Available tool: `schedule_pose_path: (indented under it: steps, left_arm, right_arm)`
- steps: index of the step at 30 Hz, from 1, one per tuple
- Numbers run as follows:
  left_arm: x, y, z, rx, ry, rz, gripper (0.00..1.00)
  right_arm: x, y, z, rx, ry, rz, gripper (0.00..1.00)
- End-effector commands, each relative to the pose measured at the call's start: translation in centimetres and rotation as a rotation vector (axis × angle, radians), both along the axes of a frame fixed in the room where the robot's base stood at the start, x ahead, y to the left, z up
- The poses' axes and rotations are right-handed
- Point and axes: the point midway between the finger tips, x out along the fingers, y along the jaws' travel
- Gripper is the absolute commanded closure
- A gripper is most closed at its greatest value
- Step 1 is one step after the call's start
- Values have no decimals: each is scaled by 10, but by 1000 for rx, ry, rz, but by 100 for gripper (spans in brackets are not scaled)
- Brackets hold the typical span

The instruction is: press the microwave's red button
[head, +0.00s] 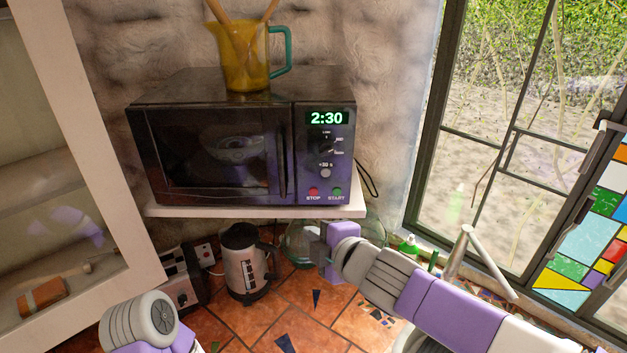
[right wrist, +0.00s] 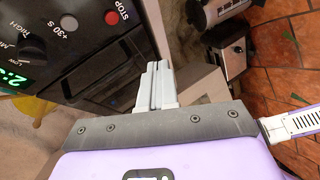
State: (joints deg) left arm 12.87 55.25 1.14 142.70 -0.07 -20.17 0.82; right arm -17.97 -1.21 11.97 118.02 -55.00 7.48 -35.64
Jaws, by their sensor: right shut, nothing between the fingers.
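The black microwave (head: 215,150) stands on a white shelf, its door closed and its display (head: 327,118) reading 2:30. Its red button (head: 313,191), labelled STOP, sits low on the control panel, left of the green START button (head: 337,191). In the right wrist view the red button (right wrist: 111,17) is at the upper left, apart from the fingers. My right gripper (head: 320,243) is shut and empty, lower in the head view than the red button and the shelf edge. Its fingers (right wrist: 155,85) are together in the right wrist view. My left arm shows at the lower left; its gripper is not visible.
The shelf (head: 250,212) holds the microwave above a tiled counter (head: 300,295). A yellow jug (head: 243,60) with wooden utensils stands on the microwave. A kettle (head: 245,262), a toaster (head: 183,277) and a glass bowl (head: 298,240) are below. A faucet (head: 482,258) is at right.

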Motion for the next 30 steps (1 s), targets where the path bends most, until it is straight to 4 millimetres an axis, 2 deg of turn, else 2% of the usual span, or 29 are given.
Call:
schedule_pose_path:
  steps: [3,16,20,30]
  left_arm:
    - [0,0,2,0,0,0,57]
    - [0,0,3,0,0,0,57]
    - [0,0,8,0,0,0,57]
    - [0,0,27,0,0,0,57]
  right_arm:
    - [-2,0,8,-10,-19,5,100]
    - [3,0,8,-9,-18,4,100]
    - [16,0,8,-9,-16,4,100]
    - [64,0,9,-9,-15,2,100]
